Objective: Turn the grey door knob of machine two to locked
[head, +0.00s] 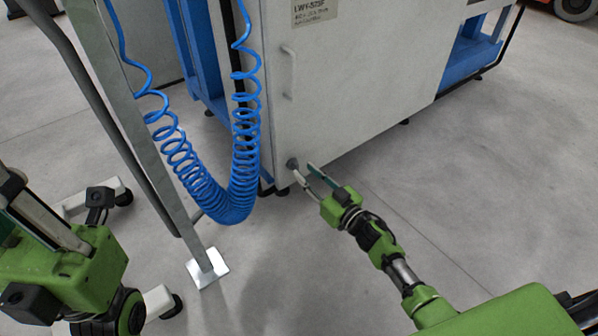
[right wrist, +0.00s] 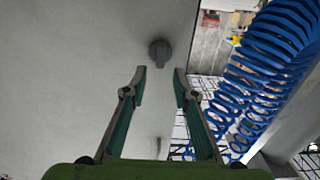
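The grey door knob (head: 293,163) sits low on the pale door (head: 345,90) of the machine, near the door's left edge. In the right wrist view the knob (right wrist: 160,52) is round with a short grip, straight beyond the fingertips. My right gripper (head: 306,173) is open at the knob; in the right wrist view its fingertips (right wrist: 160,78) are apart, with the knob just past the gap between them. I cannot tell whether they touch it. My left arm (head: 60,265) shows at the lower left; its fingertips are not in view.
A blue coiled hose (head: 240,150) hangs left of the door, close to the knob. A grey post (head: 150,150) with a white foot plate (head: 208,268) stands further left. A door handle (head: 288,72) is above the knob. The floor (head: 480,180) at the right is clear.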

